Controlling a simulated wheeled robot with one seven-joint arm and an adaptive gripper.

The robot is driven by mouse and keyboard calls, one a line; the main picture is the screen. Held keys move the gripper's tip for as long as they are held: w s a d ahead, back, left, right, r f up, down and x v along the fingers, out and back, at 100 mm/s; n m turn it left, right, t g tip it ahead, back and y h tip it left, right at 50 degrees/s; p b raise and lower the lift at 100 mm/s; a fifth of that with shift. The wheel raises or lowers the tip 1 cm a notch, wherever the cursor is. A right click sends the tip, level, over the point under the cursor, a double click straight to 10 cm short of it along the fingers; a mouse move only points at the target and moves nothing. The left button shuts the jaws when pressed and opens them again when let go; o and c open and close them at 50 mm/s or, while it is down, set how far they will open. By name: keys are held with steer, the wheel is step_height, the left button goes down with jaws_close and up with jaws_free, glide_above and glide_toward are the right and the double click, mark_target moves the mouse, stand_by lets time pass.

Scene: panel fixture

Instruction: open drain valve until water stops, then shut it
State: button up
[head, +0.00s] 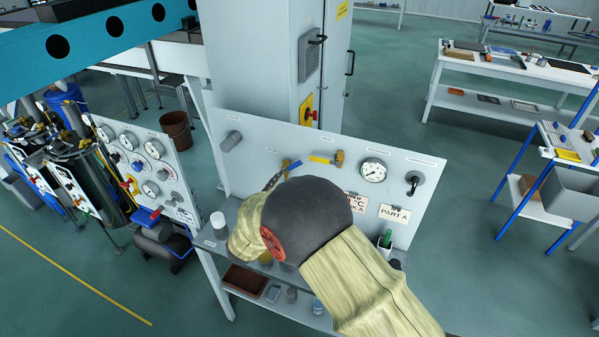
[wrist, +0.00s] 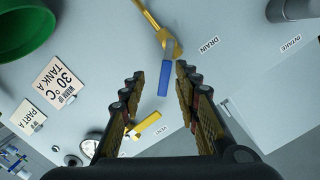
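The drain valve is a brass body (wrist: 172,47) with a blue lever (wrist: 165,78), beside the DRAIN label (wrist: 209,46) in the wrist view. A brass spout (wrist: 146,14) runs from it toward the upper left. My gripper (wrist: 160,73) is open, with one finger on each side of the lever's end and visible gaps to both. Nothing is held. In the head view my gripper (head: 274,181) is at the panel, mostly hidden by my arm; the valve (head: 291,164) shows just behind it. I make out no water stream.
The yellow-handled vent valve (wrist: 148,122) is close to the left finger. A green round container (wrist: 24,28) is at the upper left. The panel (head: 222,158) also carries a gauge (head: 372,170), a dark hooked handle (head: 413,181) and cards, including PART A (head: 395,213).

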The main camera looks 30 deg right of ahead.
mark_target(296, 165)
steer(key=w+d+m, duration=0.1)
steer(key=d, duration=0.1)
steer(key=w+d+r+m+h, duration=0.1)
steer(key=d, duration=0.2)
steer(key=w+d+r, duration=0.1)
steer(key=w+d, duration=0.1)
steer(key=shift+d+r+m+h, duration=0.15)
steer(key=shift+r+m+h, duration=0.15)
steer(key=shift+m, duration=0.1)
steer(key=c, duration=0.4)
steer(key=c, duration=0.3)
jaws_close()
